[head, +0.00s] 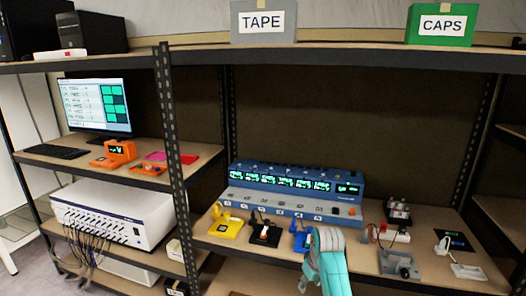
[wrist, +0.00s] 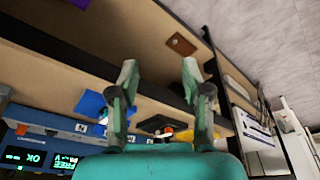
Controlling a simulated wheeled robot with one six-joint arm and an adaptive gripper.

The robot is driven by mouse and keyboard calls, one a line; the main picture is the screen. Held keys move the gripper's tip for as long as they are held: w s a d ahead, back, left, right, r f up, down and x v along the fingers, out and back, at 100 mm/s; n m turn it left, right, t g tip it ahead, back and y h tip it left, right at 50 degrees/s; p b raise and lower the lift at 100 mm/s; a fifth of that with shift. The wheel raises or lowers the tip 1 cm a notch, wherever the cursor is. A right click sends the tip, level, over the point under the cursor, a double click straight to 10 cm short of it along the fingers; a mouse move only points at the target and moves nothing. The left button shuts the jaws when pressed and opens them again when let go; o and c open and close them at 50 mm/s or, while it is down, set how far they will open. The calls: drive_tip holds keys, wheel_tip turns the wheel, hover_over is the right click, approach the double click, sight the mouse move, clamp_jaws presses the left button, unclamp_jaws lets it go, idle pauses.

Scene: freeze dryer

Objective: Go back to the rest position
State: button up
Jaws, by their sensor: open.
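In the wrist view, my gripper (wrist: 160,75) has its two fingers spread apart, with nothing held between them. Beyond the fingers are the shelf edge and boards, with a blue block (wrist: 90,104) and a dark block past the left finger. In the head view, my teal and grey arm (head: 329,262) rises at the lower middle, in front of the lower shelf's front edge. It is close to a small blue holder (head: 302,240) and covers part of the shelf behind it. The fingertips are not clear in the head view.
A blue instrument (head: 290,186) with lit displays stands on the lower shelf (head: 222,245). Yellow (head: 226,228) and black (head: 265,235) holders stand left of my arm; grey trays (head: 400,264) lie right. A dark perforated post (head: 172,150) stands left. TAPE and CAPS boxes sit above.

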drive_tip(key=s+d+f+m+t, duration=0.2)
drive_tip(key=s+f+t, duration=0.2)
drive_tip(key=s+f, duration=1.5)
drive_tip(key=s+f+t, duration=0.2)
drive_tip(key=s+f, duration=0.1)
drive_tip(key=s, duration=0.7)
drive_tip(key=s+d+r+m+t, duration=0.1)
drive_tip(key=s+r, duration=0.2)
drive_tip(key=s, duration=0.7)
drive_tip(key=s+r+m+t+h, duration=0.1)
drive_tip(key=s+r+t, duration=0.4)
drive_tip(key=s+r, duration=1.5)
wheel_tip(320, 180, up, 2)
drive_tip(key=shift+s+d+r+m, duration=0.1)
drive_tip(key=shift+s+d+m, duration=0.3)
drive_tip(key=shift+m, duration=0.1)
